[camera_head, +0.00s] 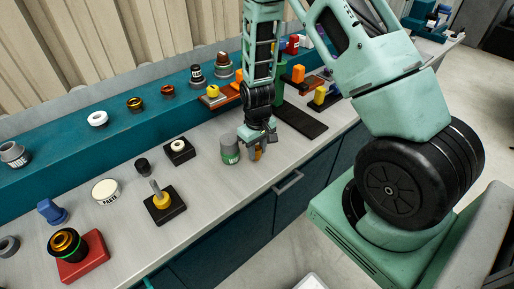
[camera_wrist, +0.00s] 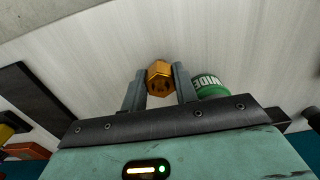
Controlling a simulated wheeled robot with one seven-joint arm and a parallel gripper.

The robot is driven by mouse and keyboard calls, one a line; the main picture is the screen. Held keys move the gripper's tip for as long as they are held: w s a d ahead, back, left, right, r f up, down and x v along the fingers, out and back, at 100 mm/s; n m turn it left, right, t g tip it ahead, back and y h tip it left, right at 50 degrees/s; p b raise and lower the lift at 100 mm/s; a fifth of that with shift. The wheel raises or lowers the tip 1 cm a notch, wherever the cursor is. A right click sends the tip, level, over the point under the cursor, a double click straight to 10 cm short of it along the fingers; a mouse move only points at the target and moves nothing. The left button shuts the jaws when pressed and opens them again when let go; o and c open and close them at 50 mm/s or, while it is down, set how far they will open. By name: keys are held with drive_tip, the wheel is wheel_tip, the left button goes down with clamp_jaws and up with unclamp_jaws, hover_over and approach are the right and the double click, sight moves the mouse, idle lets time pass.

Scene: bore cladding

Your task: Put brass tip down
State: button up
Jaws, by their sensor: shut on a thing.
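The brass tip (camera_wrist: 159,77) is a small golden hexagonal piece held between the two fingers of my gripper (camera_wrist: 159,88) in the wrist view. In the head view my gripper (camera_head: 257,150) points down over the front part of the grey worktop, and the brass tip (camera_head: 257,154) shows as a small golden patch between the fingers. The gripper is shut on it. I cannot tell whether the tip touches the worktop.
A grey can with a green band (camera_head: 230,150) stands close to the left of my gripper. A black block with a yellow-based pin (camera_head: 165,203) and a black block with a white ring (camera_head: 179,150) are further left. The worktop's front edge is near.

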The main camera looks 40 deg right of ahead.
drive_tip(key=shift+f, duration=0.2)
drive_tip(key=o, duration=0.3)
drive_tip(key=shift+f, duration=0.1)
drive_tip(key=o, duration=0.5)
drive_tip(key=shift+c, duration=0.2)
